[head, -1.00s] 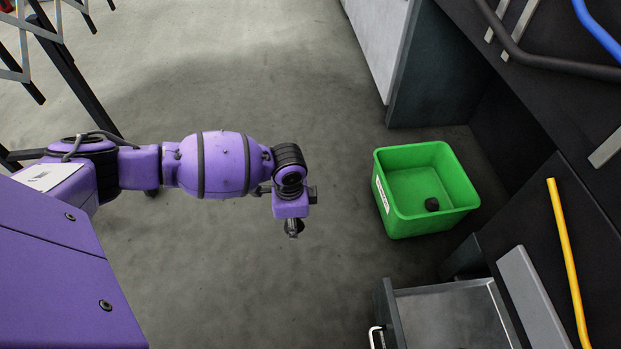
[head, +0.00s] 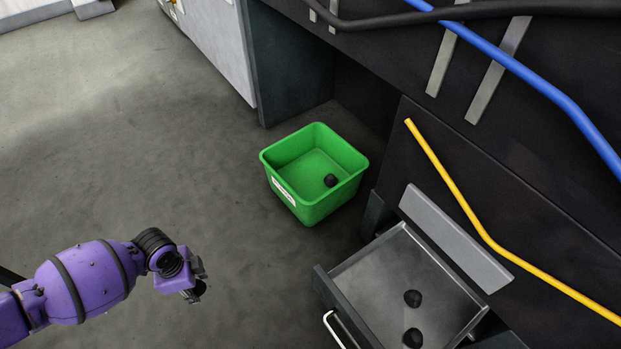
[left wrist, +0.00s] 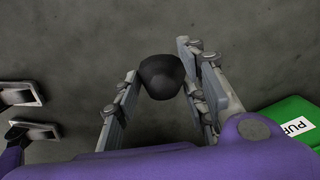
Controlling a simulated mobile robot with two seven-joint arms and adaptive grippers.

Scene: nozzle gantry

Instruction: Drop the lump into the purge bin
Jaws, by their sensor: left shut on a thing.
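The green purge bin (head: 313,211) stands on the floor in the middle of the head view, with one dark lump (head: 330,180) inside it. Its corner and part of its label also show at the right of the left wrist view (left wrist: 276,117). My left gripper (head: 196,288) is left of the bin and nearer to me, over the floor. In the left wrist view it is shut on a dark round lump (left wrist: 161,76) between its fingers. That held lump is hard to make out in the head view. My right gripper is not in view.
An open grey drawer (head: 372,262) at the lower right holds two dark lumps (head: 413,298). A dark panel with a yellow tube (head: 455,190) and a blue tube (head: 530,78) rises at the right. The floor between my left gripper and the bin is clear.

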